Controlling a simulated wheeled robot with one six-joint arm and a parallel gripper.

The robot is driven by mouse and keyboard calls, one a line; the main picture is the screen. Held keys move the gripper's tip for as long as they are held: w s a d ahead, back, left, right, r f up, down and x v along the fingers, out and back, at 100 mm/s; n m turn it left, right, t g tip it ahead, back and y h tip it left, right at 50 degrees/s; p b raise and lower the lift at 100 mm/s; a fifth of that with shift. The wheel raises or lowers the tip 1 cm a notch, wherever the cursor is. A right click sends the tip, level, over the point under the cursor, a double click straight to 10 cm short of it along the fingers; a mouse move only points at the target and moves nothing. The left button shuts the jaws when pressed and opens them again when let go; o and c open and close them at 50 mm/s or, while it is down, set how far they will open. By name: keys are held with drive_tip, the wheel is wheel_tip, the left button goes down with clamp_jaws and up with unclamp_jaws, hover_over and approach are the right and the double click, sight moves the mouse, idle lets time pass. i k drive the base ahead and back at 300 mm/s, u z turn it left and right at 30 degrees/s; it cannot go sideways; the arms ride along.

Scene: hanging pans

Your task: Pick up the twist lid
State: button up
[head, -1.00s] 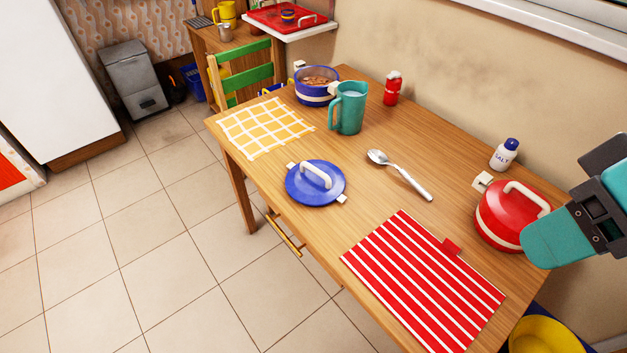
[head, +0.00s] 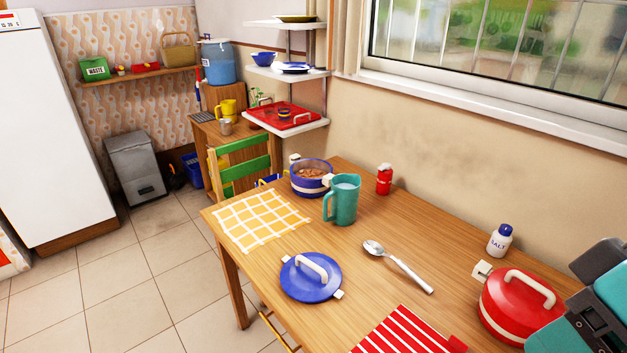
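A round blue lid (head: 304,283) with a white arched handle and white side tabs lies flat near the table's front edge, left of the spoon. A red pot (head: 520,305) at the right has a red lid with a white handle on it. No label shows which one is the twist lid. A teal and black part of my arm (head: 597,318) is at the right edge, overlapping the red pot's right side. It is cut off by the frame, and no pair of fingertips can be made out. Nothing touches the blue lid.
A teal jug (head: 343,203), a blue pot (head: 311,180) with food, a red bottle (head: 384,180) and a yellow checked cloth (head: 262,219) are at the back. A spoon (head: 398,266), a salt bottle (head: 499,241) and a red striped cloth (head: 405,335) are nearer. Bare wood surrounds the blue lid.

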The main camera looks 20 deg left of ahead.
sight(308, 277)
drive_tip(key=k, duration=0.5)
drive_tip(key=u, duration=2.1)
drive_tip(key=i, duration=2.1)
drive_tip(key=z, duration=2.1)
